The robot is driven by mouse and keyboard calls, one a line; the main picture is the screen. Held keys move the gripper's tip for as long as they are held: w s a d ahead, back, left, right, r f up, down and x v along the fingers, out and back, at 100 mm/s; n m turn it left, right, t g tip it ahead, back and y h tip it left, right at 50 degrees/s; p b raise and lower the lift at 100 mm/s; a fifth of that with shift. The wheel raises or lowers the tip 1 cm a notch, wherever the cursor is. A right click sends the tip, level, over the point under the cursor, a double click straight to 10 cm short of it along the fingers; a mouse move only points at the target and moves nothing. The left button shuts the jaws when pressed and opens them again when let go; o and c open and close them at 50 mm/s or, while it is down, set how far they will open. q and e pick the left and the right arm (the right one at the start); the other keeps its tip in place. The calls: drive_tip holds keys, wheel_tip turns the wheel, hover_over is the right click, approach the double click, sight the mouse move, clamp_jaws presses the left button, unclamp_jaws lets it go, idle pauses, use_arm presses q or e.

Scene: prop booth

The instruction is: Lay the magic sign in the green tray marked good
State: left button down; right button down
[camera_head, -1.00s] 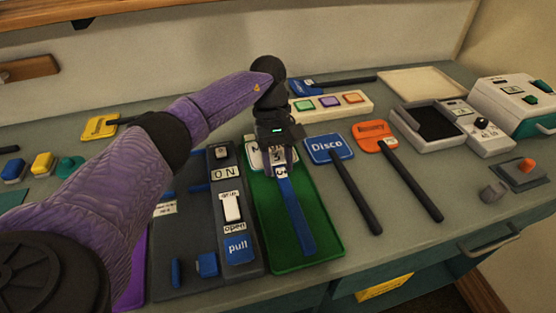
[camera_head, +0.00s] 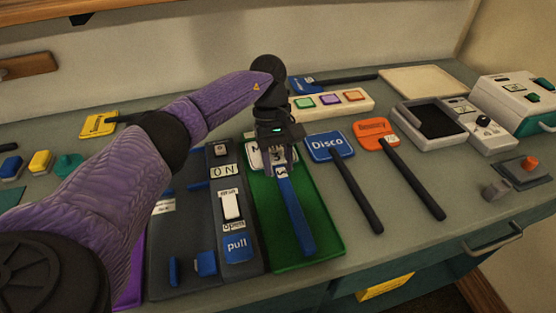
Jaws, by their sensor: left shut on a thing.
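The magic sign, with a white head and a blue handle (camera_head: 296,215), lies over the green tray (camera_head: 322,240). Its handle points toward the counter's front edge. Only an "M" and part of a number show on its head (camera_head: 256,157); my gripper hides the rest. My left gripper (camera_head: 280,166) points down and is shut on the sign where head and handle meet. I cannot tell whether the sign touches the tray floor. Any marking on the tray is hidden. My right gripper is not in view.
Right of the tray lie a blue "Disco" sign (camera_head: 327,146) and an orange sign (camera_head: 372,134), both dark-handled. A dark switch panel (camera_head: 235,215) borders the tray on the left. A three-button box (camera_head: 332,102) stands behind. The front right counter is fairly clear.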

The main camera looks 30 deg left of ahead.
use_arm(q)
drive_tip(key=shift+f+b, duration=0.2)
drive_tip(key=shift+b, duration=0.15)
idle(0.7)
idle(0.3)
unclamp_jaws()
drive_tip(key=shift+r, duration=0.15)
drive_tip(key=shift+r+p, duration=2.1)
drive_tip(key=shift+r, duration=1.85)
drive_tip(key=shift+f, duration=0.1)
